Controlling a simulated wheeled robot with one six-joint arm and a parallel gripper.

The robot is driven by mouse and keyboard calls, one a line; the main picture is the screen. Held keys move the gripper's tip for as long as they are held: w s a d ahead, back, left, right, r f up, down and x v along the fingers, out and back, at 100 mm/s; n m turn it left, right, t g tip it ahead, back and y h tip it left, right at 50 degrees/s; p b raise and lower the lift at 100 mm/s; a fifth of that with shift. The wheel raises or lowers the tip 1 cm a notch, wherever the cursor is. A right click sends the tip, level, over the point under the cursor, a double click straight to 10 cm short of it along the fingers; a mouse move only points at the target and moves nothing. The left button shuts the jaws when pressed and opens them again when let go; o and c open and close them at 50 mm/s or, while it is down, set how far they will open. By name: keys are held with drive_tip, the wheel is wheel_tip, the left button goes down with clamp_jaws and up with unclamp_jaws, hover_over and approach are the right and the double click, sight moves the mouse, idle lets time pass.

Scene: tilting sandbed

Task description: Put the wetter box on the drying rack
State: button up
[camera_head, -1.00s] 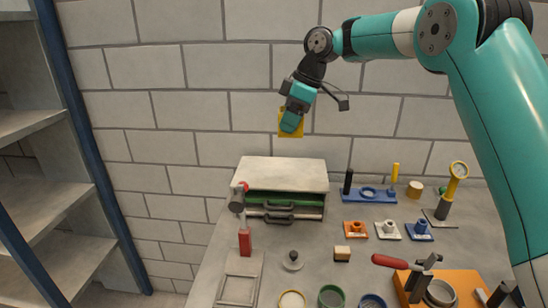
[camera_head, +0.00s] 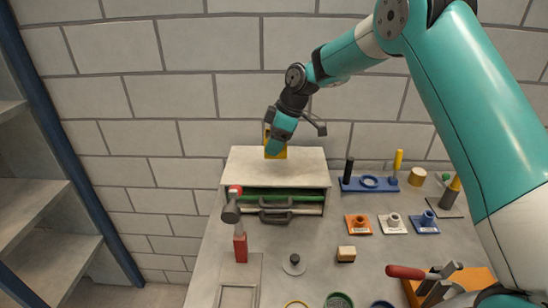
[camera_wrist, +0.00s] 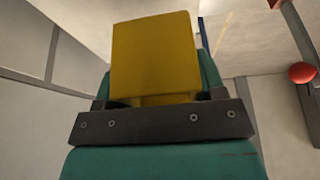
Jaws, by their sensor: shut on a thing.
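A yellow box (camera_wrist: 155,52) is held in my gripper (camera_head: 277,143), which is shut on it. In the wrist view the box stands between the teal fingers, above the dark gripper bar. In the head view only yellow edges of the box (camera_head: 282,152) show around the gripper, just above or behind the top of a grey drawer cabinet (camera_head: 300,165). I cannot tell whether the box touches the cabinet. No second box of this kind is clear, and no drying rack can be told for sure. Wetness cannot be seen.
The cabinet has dark handles and green inside. A hammer (camera_head: 238,225) with a red base stands before it. A blue tool holder (camera_head: 370,184), several coloured fixtures, a small wooden block (camera_head: 346,254) and an orange block (camera_head: 480,283) are on the bench. Shelves (camera_head: 35,225) stand at left.

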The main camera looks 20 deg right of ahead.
drive_tip(key=shift+f+p, duration=0.8)
drive_tip(key=shift+f, duration=2.5)
drive_tip(key=shift+f, duration=0.1)
drive_tip(key=o, duration=1.1)
drive_tip(key=shift+c, duration=0.2)
